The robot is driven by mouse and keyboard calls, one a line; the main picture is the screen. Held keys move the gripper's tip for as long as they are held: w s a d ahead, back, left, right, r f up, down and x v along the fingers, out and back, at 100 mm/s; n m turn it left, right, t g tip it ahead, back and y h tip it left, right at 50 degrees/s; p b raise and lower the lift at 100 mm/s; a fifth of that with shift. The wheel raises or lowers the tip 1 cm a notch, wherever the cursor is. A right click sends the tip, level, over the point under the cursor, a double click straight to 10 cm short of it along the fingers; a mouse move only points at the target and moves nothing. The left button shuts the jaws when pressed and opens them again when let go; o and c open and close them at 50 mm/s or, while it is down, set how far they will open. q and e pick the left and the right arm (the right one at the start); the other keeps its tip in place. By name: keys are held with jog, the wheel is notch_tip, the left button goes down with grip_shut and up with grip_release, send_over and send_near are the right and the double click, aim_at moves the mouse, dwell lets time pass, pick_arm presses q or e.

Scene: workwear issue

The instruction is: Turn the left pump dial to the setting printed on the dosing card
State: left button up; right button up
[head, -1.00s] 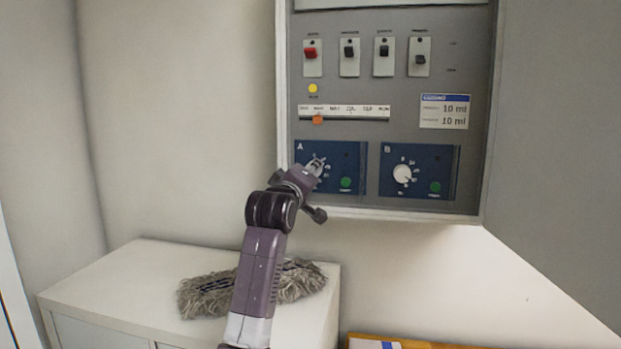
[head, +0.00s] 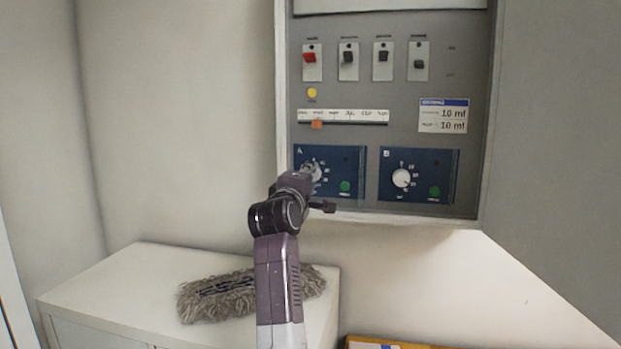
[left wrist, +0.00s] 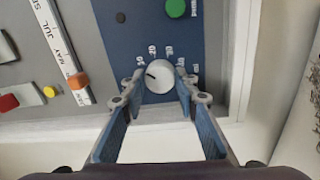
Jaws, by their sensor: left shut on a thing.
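The left pump dial (left wrist: 160,77) is a round white knob on the blue panel marked A (head: 350,162). In the left wrist view its dark pointer mark faces left; the printed numbers are too small to read surely. My left gripper (head: 313,172) is shut on this dial, one finger on each side, and hides much of it in the head view. The dosing card (head: 443,127), white with a blue header, is on the cabinet's back plate and shows "10 ml" on two lines. My right gripper is out of view.
The right dial (head: 402,178) on panel B is beside panel A. Switches (head: 348,58), a yellow button (head: 312,93) and a slider with an orange tab (head: 317,124) sit above. The cabinet door (head: 560,150) stands open at right. A mop head (head: 225,297) lies below.

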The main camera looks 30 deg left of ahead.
pick_arm(q)
jog(key=o, duration=1.1)
jog(key=shift+o, duration=0.2)
jog(key=shift+s, duration=0.1)
jog(key=v, duration=1.1)
jog(key=shift+s, duration=0.35)
jog(key=shift+d+f, duration=0.15)
